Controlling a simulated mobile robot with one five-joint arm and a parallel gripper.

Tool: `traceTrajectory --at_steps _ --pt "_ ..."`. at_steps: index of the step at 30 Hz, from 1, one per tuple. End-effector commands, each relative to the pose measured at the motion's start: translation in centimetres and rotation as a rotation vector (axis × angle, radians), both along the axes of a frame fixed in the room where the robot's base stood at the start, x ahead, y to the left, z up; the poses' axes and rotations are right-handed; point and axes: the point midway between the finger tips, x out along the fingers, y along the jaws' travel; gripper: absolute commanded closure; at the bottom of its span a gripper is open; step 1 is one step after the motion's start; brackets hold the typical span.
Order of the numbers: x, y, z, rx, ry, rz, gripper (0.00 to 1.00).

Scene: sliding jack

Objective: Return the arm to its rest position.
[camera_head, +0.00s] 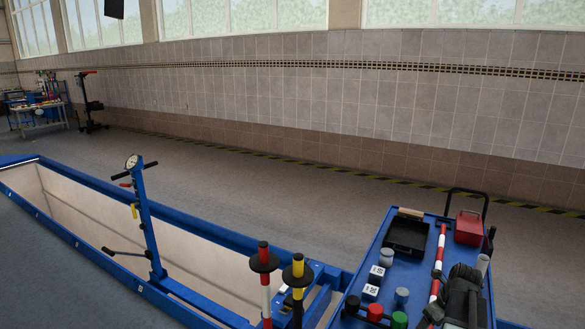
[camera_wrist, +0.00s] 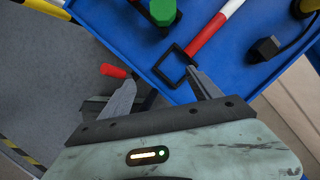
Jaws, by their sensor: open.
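My gripper (camera_wrist: 160,78) is open and empty in the wrist view, with its two grey fingers spread apart. Its fingertips are at the edge of the blue cart top (camera_wrist: 135,45); I cannot tell how far above it they are. A black square loop (camera_wrist: 178,66) at the end of a red-and-white rod (camera_wrist: 208,38) shows just beyond the right finger. A red handle (camera_wrist: 113,71) shows beside the left finger. In the head view a dark arm-like shape (camera_head: 462,295) lies over the right side of the cart; the fingers cannot be made out there.
The blue cart (camera_head: 385,250) carries a black tray (camera_head: 407,234), a red box (camera_head: 468,228), labelled cubes and coloured cylinders. A blue jack with a gauge (camera_head: 133,162) stands at the pit. Two banded posts (camera_head: 265,275) stand left of the cart. Floor behind is clear.

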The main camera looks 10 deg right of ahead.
Motion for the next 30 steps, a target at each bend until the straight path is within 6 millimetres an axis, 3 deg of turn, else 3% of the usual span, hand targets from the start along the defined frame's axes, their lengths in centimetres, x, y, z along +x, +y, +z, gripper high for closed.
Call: traceTrajectory --at_steps 5,8,10,14,15,18,21,24,30 --pt "3.6 6.8 1.0 -0.005 0.005 0.122 0.28" --pt "5.4 12.2 1.6 -0.015 0.014 0.229 0.28" --pt "6.5 17.3 2.2 -0.036 0.021 0.375 0.28" --pt "6.8 28.7 3.4 -0.120 0.030 0.871 0.28" --pt "6.2 32.1 3.8 -0.156 0.031 1.080 0.28" --pt "4.4 37.3 4.1 -0.236 0.027 1.562 0.28" --pt "2.7 39.1 4.1 -0.296 0.022 1.985 0.28" --pt "1.5 38.4 3.9 -0.330 0.015 2.334 0.28" --pt "0.9 37.9 3.9 -0.352 -0.025 2.784 0.28"
